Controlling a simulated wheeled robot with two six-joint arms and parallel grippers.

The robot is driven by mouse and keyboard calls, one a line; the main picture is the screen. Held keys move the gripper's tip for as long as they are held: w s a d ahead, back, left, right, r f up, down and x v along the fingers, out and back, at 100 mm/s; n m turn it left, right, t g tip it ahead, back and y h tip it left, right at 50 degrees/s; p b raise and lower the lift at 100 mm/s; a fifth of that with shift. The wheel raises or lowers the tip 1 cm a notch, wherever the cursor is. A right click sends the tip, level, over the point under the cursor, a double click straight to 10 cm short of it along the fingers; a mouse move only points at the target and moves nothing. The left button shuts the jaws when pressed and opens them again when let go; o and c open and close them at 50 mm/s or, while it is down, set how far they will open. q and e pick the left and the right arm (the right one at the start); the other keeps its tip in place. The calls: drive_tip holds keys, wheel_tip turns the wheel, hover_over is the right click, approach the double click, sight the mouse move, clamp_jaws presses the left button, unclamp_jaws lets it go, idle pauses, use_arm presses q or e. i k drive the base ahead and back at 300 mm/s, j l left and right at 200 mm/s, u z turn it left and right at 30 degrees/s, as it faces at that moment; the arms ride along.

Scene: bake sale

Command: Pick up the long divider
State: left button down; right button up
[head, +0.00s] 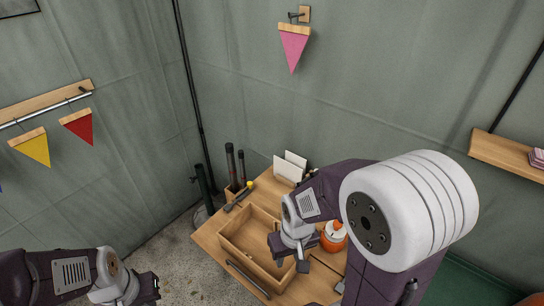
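A wooden box (228,244) with an open top stands on the wooden table. A long, thin dark strip (248,279) lies along the box's near side; I cannot tell whether it is the long divider. No other piece shows clearly as a divider, and my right arm hides part of the box. My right gripper (290,263) points down over the box's right part, its fingers apart, with nothing visible between them. My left gripper (150,287) is at the lower left, away from the table; its finger opening is not clear.
An orange-and-white jar (334,236) stands right of the box, close to my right gripper. White cards (290,166) stand at the table's back.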

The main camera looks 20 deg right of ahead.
sight(281, 168)
drive_tip(key=i+j+z, duration=0.45)
drive_tip(key=i, duration=0.15)
drive_tip(key=i+j+z, duration=0.65)
drive_tip(key=j, duration=0.35)
drive_tip(key=i+j+z, duration=0.25)
drive_tip(key=j, duration=0.15)
drive_tip(key=i+j+z, duration=0.2)
drive_tip(key=j, duration=0.2)
drive_tip(key=j+z, duration=0.25)
drive_tip(key=j, duration=0.2)
